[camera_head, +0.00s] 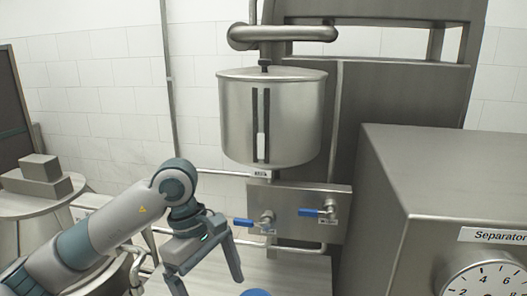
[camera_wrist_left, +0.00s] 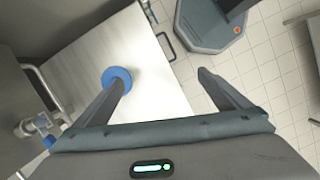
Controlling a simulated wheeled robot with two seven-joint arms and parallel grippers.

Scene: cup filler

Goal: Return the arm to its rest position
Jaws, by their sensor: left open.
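My left gripper (camera_head: 206,284) comes in from the left in the head view and hangs in front of the tap panel, above the metal counter. Its two fingers are spread with nothing between them, as the left wrist view (camera_wrist_left: 162,80) also shows. A round blue object (camera_wrist_left: 124,74) sits on the pale metal counter (camera_wrist_left: 157,97). The left fingertip overlaps its edge in the wrist view; I cannot tell from this whether they touch. In the head view only the top of the blue object (camera_head: 256,293) shows at the bottom edge. My right gripper is out of view.
A steel tank (camera_head: 225,120) hangs above a panel with two blue-handled taps (camera_head: 308,212). A metal separator box (camera_head: 450,170) with a dial (camera_head: 485,284) stands at the right. A round table (camera_head: 22,206) with grey blocks (camera_head: 38,180) is at the left. Pipes run along the wall.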

